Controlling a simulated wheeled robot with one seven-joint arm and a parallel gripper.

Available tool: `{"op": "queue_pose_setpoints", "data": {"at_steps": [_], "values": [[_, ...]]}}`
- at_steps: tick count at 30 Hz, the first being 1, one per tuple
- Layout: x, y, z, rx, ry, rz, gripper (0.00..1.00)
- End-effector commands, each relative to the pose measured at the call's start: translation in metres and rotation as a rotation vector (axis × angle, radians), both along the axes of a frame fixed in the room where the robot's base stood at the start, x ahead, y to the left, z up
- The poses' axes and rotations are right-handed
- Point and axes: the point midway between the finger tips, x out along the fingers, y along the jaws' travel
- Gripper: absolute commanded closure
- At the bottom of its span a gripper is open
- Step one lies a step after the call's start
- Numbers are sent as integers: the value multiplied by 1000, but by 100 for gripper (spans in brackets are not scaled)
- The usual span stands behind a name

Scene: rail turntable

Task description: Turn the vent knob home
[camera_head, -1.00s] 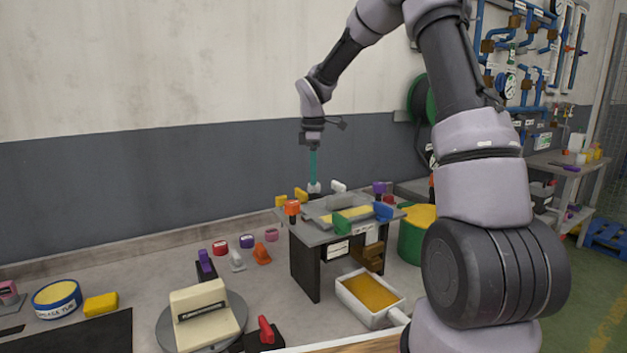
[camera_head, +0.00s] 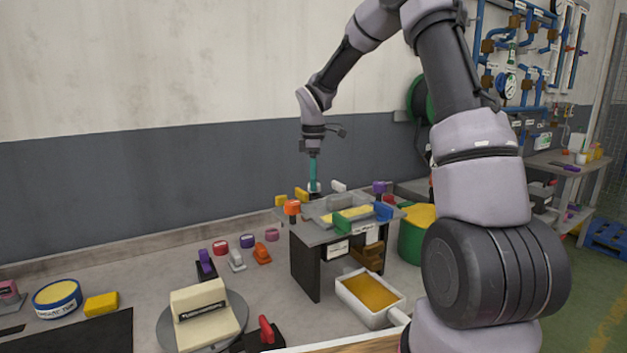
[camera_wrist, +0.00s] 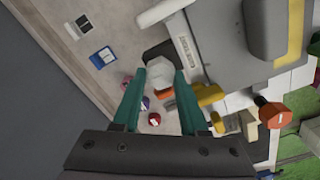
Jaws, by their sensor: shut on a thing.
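A pale grey-white, many-sided knob (camera_wrist: 166,73) sits between the teal fingertips of my gripper (camera_wrist: 162,80) in the wrist view. My gripper (camera_head: 314,184) points straight down at the back edge of a raised grey stand (camera_head: 312,238) in the head view. Its fingers are shut on the pale knob, which mostly hides behind them there. No label on this knob is readable, so I cannot tell its marking or exact angle.
An orange knob (camera_head: 292,208), a purple knob (camera_head: 379,187) and a white handle (camera_head: 338,186) stand close around my gripper. A tray with yellow filling (camera_head: 393,314) stands in front, and a cream block (camera_head: 205,315) rests on a round turntable (camera_head: 169,338) at left.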

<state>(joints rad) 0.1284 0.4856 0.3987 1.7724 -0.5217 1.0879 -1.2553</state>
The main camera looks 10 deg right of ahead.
Motion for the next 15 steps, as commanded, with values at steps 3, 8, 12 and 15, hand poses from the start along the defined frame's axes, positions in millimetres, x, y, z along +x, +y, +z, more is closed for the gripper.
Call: {"op": "queue_pose_setpoints", "data": {"at_steps": [3,8,12,15], "values": [[0,0,0,0,-1,-38,100],[1,0,0,-1,-1,-133,100],[1,0,0,0,-1,-249,100],[1,0,0,0,-1,-344,100]]}}
